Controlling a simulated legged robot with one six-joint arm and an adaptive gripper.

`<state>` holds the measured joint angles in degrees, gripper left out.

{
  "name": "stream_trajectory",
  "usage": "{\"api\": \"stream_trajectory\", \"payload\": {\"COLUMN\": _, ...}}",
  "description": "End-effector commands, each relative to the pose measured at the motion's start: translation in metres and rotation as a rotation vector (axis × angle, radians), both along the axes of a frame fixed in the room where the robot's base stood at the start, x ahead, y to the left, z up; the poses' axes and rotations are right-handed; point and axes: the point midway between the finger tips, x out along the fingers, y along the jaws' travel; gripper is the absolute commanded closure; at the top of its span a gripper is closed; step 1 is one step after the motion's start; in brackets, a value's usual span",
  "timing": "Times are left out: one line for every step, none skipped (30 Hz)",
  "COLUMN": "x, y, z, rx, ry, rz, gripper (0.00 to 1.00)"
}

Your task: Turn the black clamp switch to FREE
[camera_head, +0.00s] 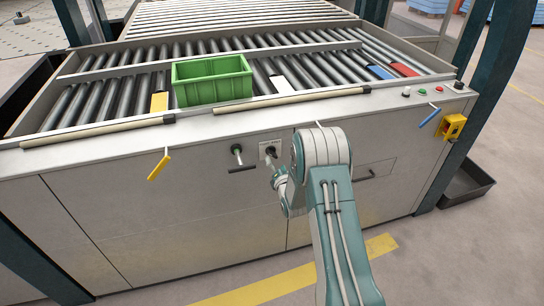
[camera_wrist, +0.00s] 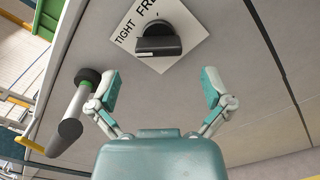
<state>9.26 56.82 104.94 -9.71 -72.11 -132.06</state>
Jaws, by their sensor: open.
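The black clamp switch (camera_wrist: 158,40) sits on a white label plate on the machine's front panel, at the top middle of the wrist view. The plate reads TIGHT and FR, with the rest of the second word partly hidden. In the head view the switch (camera_head: 271,152) is small, just above my gripper (camera_head: 275,172). In the wrist view my gripper (camera_wrist: 161,88) is open and empty. Its two fingers are spread on either side below the switch, apart from it. The knob's pointer direction is hard to tell.
A black-handled lever with a green collar (camera_wrist: 72,115) is left of my gripper, also in the head view (camera_head: 237,155). A yellow handle (camera_head: 158,166) hangs farther left. A green crate (camera_head: 212,80) stands on the rollers. A yellow switch box (camera_head: 452,127) is at right.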

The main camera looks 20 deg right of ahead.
Motion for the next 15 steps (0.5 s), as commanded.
{"api": "stream_trajectory", "payload": {"x": 0.009, "y": 0.000, "z": 0.000, "rx": 0.000, "ry": -0.001, "rz": 0.001, "gripper": 0.00}}
{"api": "stream_trajectory", "payload": {"x": 0.014, "y": 0.000, "z": 0.000, "rx": 0.000, "ry": -0.001, "rz": 0.001, "gripper": 0.00}}
{"api": "stream_trajectory", "payload": {"x": 0.020, "y": 0.001, "z": 0.000, "rx": 0.001, "ry": -0.001, "rz": 0.001, "gripper": 0.00}}
{"api": "stream_trajectory", "payload": {"x": 0.024, "y": 0.001, "z": 0.000, "rx": 0.001, "ry": -0.001, "rz": 0.001, "gripper": 0.00}}
{"api": "stream_trajectory", "payload": {"x": 0.027, "y": 0.001, "z": 0.000, "rx": 0.001, "ry": -0.001, "rz": 0.001, "gripper": 0.00}}
{"api": "stream_trajectory", "payload": {"x": 0.032, "y": 0.001, "z": 0.000, "rx": 0.001, "ry": 0.000, "rz": 0.001, "gripper": 0.00}}
{"api": "stream_trajectory", "payload": {"x": 0.034, "y": 0.001, "z": -0.001, "rx": 0.001, "ry": 0.001, "rz": 0.001, "gripper": 0.00}}
{"api": "stream_trajectory", "payload": {"x": 0.037, "y": 0.001, "z": 0.000, "rx": 0.001, "ry": 0.000, "rz": 0.001, "gripper": 0.00}}
{"api": "stream_trajectory", "payload": {"x": 0.039, "y": 0.001, "z": 0.000, "rx": 0.002, "ry": 0.000, "rz": 0.001, "gripper": 0.00}}
{"api": "stream_trajectory", "payload": {"x": 0.041, "y": 0.001, "z": 0.000, "rx": 0.002, "ry": 0.001, "rz": 0.001, "gripper": 0.00}}
{"api": "stream_trajectory", "payload": {"x": 0.042, "y": 0.001, "z": 0.000, "rx": 0.002, "ry": 0.001, "rz": 0.001, "gripper": 0.00}}
{"api": "stream_trajectory", "payload": {"x": 0.043, "y": 0.001, "z": 0.000, "rx": 0.002, "ry": 0.001, "rz": 0.001, "gripper": 0.00}}
{"api": "stream_trajectory", "payload": {"x": 0.043, "y": 0.001, "z": 0.000, "rx": 0.002, "ry": 0.001, "rz": 0.001, "gripper": 0.00}}
{"api": "stream_trajectory", "payload": {"x": 0.043, "y": 0.001, "z": 0.000, "rx": 0.002, "ry": 0.001, "rz": 0.001, "gripper": 0.00}}
{"api": "stream_trajectory", "payload": {"x": 0.044, "y": 0.001, "z": 0.000, "rx": 0.002, "ry": 0.001, "rz": 0.001, "gripper": 0.00}}
